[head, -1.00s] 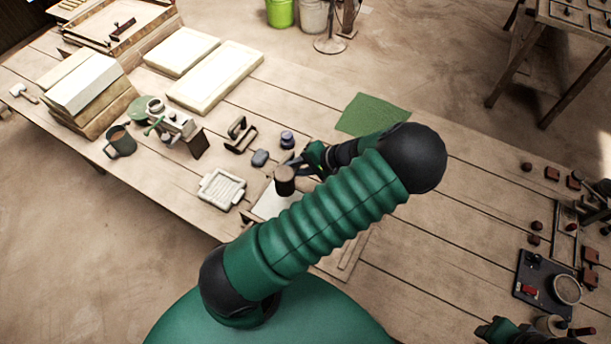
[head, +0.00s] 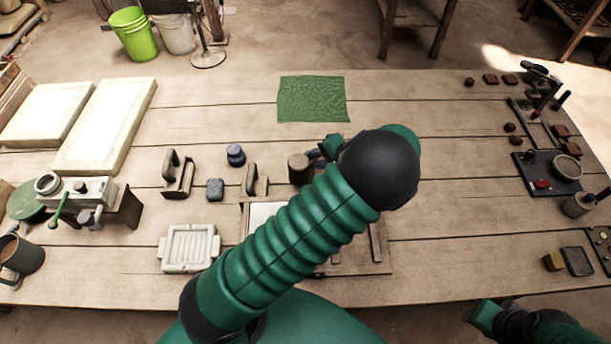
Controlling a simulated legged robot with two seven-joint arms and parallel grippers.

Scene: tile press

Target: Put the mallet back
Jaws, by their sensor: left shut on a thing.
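The mallet's brown cylindrical head (head: 300,168) shows just left of my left gripper (head: 327,150). My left gripper is shut on the mallet, above the table near its middle. My own forearm and wrist hide most of this gripper and the mallet's handle. A wooden board (head: 380,265) with a white sheet (head: 262,213) lies partly hidden under my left arm. My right gripper (head: 484,316) is low at the right, apart from the table things; its jaws cannot be made out.
A dark handled tool (head: 178,180), a grey block (head: 215,190), a purple-lidded jar (head: 235,155) and a pale mould (head: 188,248) stand left of the mallet. A green mat (head: 312,100) lies behind. Stamps and a dark tray (head: 546,172) fill the right; the table between is bare.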

